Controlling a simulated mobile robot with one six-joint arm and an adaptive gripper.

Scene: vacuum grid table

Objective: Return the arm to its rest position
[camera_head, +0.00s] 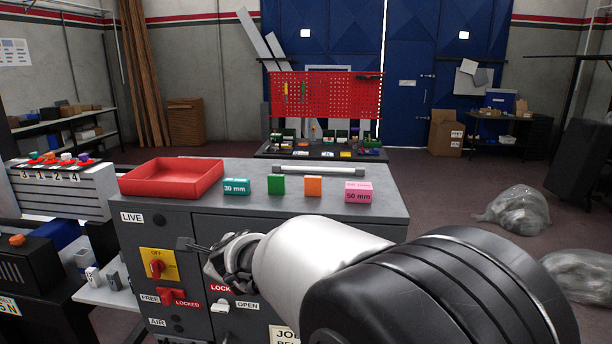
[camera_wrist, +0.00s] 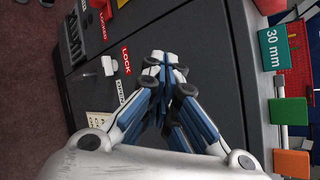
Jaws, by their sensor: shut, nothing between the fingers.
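My arm reaches in from the lower right of the head view, in front of the grey cabinet (camera_head: 160,225). It ends at my gripper (camera_head: 187,244), near the yellow plate with a red OFF switch (camera_head: 157,265). In the wrist view, the fingers of my gripper (camera_wrist: 165,65) come together at their tips, shut with nothing between them. The tips appear over the cabinet front, near the red LOCK label (camera_wrist: 126,60) and a white handle (camera_wrist: 108,66). I cannot tell how far they are from the panel.
On the cabinet top stand a red tray (camera_head: 172,178), a teal 30 mm block (camera_head: 236,187), a green block (camera_head: 276,185), an orange block (camera_head: 313,187) and a pink 50 mm block (camera_head: 358,192). A grey bar (camera_head: 318,170) lies behind. Numbered rack (camera_head: 50,180) stands left.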

